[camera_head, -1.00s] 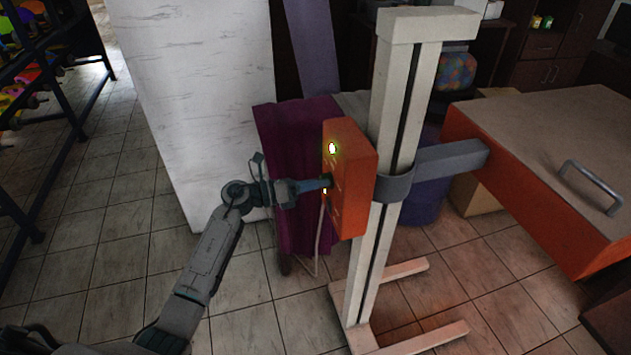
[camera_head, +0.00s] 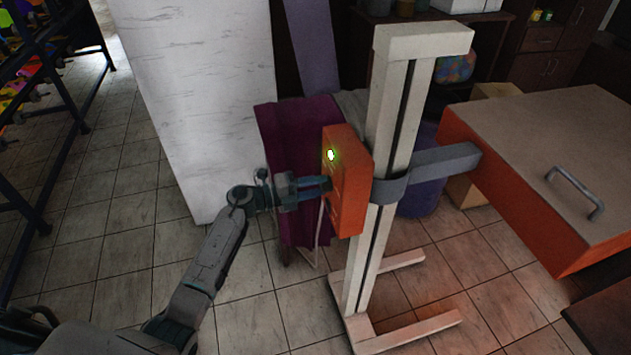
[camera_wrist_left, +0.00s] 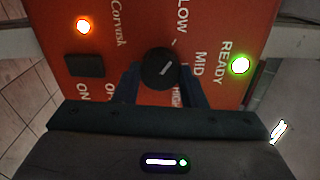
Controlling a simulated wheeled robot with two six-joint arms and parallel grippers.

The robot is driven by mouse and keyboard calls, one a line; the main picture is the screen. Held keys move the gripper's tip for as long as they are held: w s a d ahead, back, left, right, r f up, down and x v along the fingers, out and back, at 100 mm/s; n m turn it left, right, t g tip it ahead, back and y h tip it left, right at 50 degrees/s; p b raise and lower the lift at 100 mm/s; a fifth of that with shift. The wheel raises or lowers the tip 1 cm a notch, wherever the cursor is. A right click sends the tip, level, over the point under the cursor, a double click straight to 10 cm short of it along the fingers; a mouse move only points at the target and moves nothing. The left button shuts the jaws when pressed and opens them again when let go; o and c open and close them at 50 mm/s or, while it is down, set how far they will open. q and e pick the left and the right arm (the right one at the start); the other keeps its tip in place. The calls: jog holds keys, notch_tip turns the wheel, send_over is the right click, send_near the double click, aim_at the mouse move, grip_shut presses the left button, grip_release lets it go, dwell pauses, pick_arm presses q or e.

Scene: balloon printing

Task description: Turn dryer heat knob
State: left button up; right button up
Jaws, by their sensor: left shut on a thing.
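The dryer's orange control box (camera_head: 349,180) is fixed to the white post in the head view. Its panel fills much of the left wrist view (camera_wrist_left: 215,25), with LOW, MID and READY lettering and a partly hidden third heat label. The round black heat knob (camera_wrist_left: 160,68) has a pale pointer line slanting up to the right. My left gripper (camera_head: 328,184) is at the panel; in the wrist view its fingers (camera_wrist_left: 160,85) are shut on the knob, one on each side. The knob is hidden in the head view. My right gripper is in neither view.
A green READY light (camera_wrist_left: 240,65), an orange light (camera_wrist_left: 83,27) and a black switch (camera_wrist_left: 85,66) are on the panel. The white post (camera_head: 391,130) carries an orange dryer unit (camera_head: 500,200) with a handle at right. A white slab (camera_head: 195,110) stands behind my left arm.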

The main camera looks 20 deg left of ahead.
pick_arm(q)
jog(key=shift+n+p, duration=0.3)
jog(key=shift+n, duration=0.3)
jog(key=o, duration=1)
jog(key=shift+s+a+f, duration=0.1)
jog(key=shift+a, duration=0.1)
jog(key=b+v, duration=0.4)
jog(key=v, duration=0.6)
jog(key=shift+b, duration=0.35)
jog(key=shift+s+a, duration=0.15)
